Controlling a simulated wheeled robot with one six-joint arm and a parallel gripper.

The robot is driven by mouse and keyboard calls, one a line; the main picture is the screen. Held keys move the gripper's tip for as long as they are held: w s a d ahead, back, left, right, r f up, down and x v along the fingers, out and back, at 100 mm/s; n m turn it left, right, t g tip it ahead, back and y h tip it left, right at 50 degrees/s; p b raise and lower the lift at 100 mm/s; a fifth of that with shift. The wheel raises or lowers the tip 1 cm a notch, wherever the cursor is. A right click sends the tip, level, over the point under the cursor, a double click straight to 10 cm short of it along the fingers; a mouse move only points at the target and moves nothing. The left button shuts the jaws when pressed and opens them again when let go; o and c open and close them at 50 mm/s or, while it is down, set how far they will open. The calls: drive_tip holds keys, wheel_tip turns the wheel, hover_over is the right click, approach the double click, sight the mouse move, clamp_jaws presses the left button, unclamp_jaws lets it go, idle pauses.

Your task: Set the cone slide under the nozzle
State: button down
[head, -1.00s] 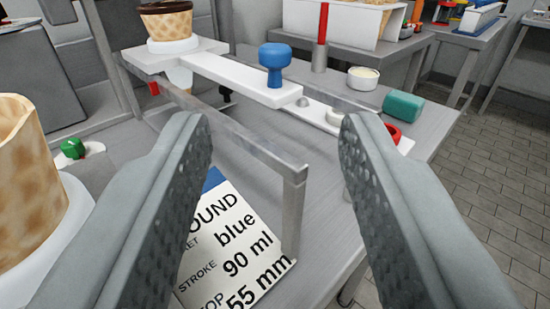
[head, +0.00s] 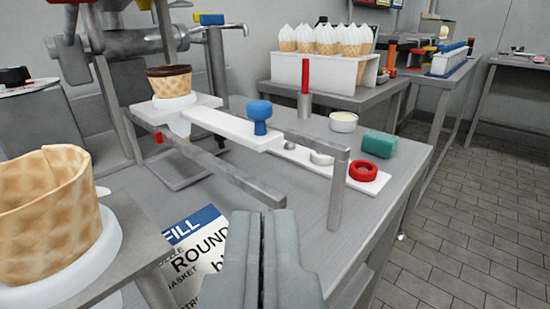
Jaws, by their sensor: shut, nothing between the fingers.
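The cone slide (head: 236,131) is a white bar with a blue knob (head: 259,117) standing on it. At its left end a plate (head: 177,108) carries a brown-rimmed waffle cone (head: 169,81) in a white holder. The cone is close to the grey metal machine with the nozzle (head: 163,24); whether it is exactly beneath it I cannot tell. My gripper (head: 264,215) is shut and empty at the bottom middle, in front of and below the slide and apart from the knob.
A metal rail and post (head: 337,187) stand between my gripper and the slide. A red ring (head: 363,171), a teal block (head: 379,144) and a white cup (head: 343,121) are at the right. A large waffle cone (head: 45,215) stands at the left. A printed card (head: 196,245) lies low.

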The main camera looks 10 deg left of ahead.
drive_tip(key=w+d+m+g+h, duration=0.2)
drive_tip(key=d+m+g, duration=0.1)
drive_tip(key=d+m, duration=0.35)
drive_tip(key=m+g+y, duration=0.3)
drive_tip(key=m+y, duration=0.2)
drive_tip(key=m, duration=0.3)
approach(263, 113)
drive_tip(key=shift+n, duration=0.25)
drive_tip(key=x, duration=0.5)
drive_tip(key=shift+f, duration=0.3)
drive_tip(key=shift+w+a, duration=0.25)
drive_tip(key=shift+w, duration=0.35)
